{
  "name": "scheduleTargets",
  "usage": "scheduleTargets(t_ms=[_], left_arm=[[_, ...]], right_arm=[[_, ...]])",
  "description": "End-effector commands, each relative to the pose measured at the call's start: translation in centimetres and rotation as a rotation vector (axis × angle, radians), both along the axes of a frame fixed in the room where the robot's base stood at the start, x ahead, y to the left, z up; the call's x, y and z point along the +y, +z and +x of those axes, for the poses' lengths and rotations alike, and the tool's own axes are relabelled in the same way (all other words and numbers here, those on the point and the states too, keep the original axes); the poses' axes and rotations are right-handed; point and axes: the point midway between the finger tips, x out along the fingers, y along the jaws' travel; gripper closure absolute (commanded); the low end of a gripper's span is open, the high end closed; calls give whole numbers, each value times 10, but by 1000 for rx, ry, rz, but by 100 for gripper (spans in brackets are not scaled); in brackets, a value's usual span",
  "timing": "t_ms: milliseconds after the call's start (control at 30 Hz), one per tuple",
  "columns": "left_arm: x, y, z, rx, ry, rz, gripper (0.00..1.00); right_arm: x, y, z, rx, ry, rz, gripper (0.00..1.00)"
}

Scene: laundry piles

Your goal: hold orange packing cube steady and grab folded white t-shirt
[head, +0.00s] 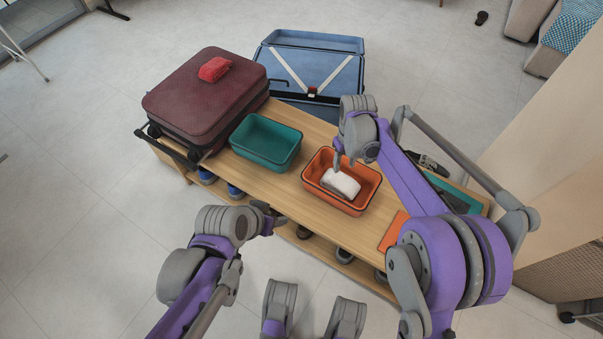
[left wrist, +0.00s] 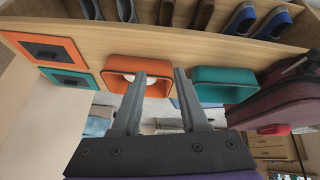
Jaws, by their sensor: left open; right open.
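The orange packing cube (head: 360,202) stands open on the wooden bench. The folded white t-shirt (head: 341,183) lies inside it, and also shows partly in the left wrist view (left wrist: 131,77). My right gripper (head: 344,165) is open and points down at the t-shirt from above; whether its fingers touch the cloth I cannot tell. My left gripper (head: 272,218) is open and empty, in front of the bench, left of the orange cube and apart from it. In the left wrist view the cube (left wrist: 112,82) sits beyond its spread fingers (left wrist: 157,72).
A teal packing cube (head: 266,143) stands left of the orange one. A maroon suitcase (head: 203,98) with a red folded item (head: 214,69) lies at the bench's left end. An open blue suitcase (head: 312,70) is behind. An orange lid (head: 393,232) lies to the right. Shoes are under the bench.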

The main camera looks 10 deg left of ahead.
Motion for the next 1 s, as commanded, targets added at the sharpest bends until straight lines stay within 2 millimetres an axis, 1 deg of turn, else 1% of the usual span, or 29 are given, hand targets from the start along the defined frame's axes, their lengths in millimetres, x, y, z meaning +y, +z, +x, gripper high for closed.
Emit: scheduleTargets(t_ms=[33,200,333,500,600,733,900,1000], left_arm=[[-5,-3,16,-30,-21,-21,56],[-19,-14,61,-146,-90,-78,56],[-26,-24,92,-240,-125,-111,56],[-28,-41,128,-367,-151,-133,56],[-27,-53,145,-440,-155,-138,56],[-22,-69,162,-527,-150,-133,56],[-14,-87,174,-608,-136,-120,56],[-11,-94,177,-635,-128,-114,56]], right_arm=[[0,0,0,0,0,0,50],[0,0,0,0,0,0,50],[0,0,0,0,0,0,50],[0,0,0,0,0,0,50],[0,0,0,0,0,0,50],[0,0,0,0,0,0,50],[0,0,0,0,0,0,50],[0,0,0,0,0,0,50]])
